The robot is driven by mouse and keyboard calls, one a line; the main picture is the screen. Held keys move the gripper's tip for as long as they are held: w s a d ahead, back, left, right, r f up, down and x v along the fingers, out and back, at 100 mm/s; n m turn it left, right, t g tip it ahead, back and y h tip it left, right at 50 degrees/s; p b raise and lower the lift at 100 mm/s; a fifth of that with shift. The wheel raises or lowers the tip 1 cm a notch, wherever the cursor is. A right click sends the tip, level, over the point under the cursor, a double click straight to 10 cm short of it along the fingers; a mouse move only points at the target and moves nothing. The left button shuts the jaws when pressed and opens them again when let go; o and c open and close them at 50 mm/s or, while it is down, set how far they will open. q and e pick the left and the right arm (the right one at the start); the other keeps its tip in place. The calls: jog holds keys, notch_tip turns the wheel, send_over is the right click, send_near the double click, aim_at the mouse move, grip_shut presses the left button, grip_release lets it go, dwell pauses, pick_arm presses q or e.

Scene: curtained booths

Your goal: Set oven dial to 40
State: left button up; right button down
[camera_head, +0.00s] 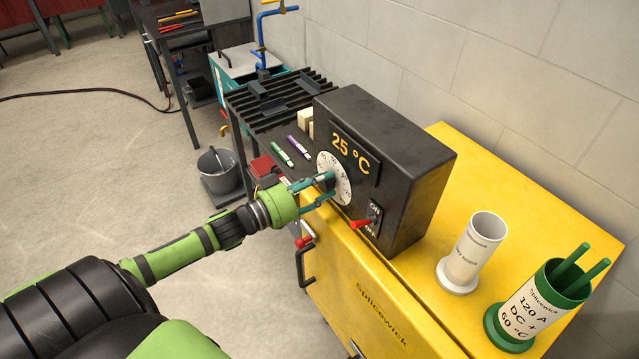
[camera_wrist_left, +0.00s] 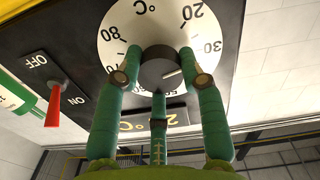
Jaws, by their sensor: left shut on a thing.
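The black oven (camera_head: 395,165) stands on a yellow cabinet and its display (camera_head: 353,153) reads 25 °C. Its round white dial (camera_head: 342,189) faces my left gripper (camera_head: 328,178). In the left wrist view the dial plate (camera_wrist_left: 120,25) appears upside down, with 20, 30 and 80 readable. The dark centre knob (camera_wrist_left: 160,66) has a pale mark pointing to the right, roughly toward the 30 side. The green fingers of my left gripper (camera_wrist_left: 160,75) are shut on the knob. Some lower numbers are hidden behind the fingers. My right gripper is out of view.
A red-handled ON/OFF switch (camera_head: 361,224) sits beside the dial; it also shows in the left wrist view (camera_wrist_left: 53,105). A white canister (camera_head: 472,252) and a green holder with rods (camera_head: 540,305) stand on the yellow cabinet (camera_head: 450,160). A slatted table (camera_head: 265,105) stands behind.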

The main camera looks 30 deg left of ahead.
pick_arm(q)
jog(key=shift+r+m, duration=0.15)
jog(key=shift+m, duration=0.15)
jog(key=shift+m+p, duration=0.5)
jog(key=shift+m, duration=0.4)
jog(key=m, duration=0.2)
jog(key=shift+r+m+p, duration=0.1)
jog(key=shift+m+p, duration=0.2)
jog(key=shift+m, duration=0.1)
jog(key=m, duration=0.3)
jog(key=shift+m, duration=1.6)
jog(key=o, duration=1.1)
jog(key=shift+o, duration=0.2)
jog(key=shift+d, duration=0.1)
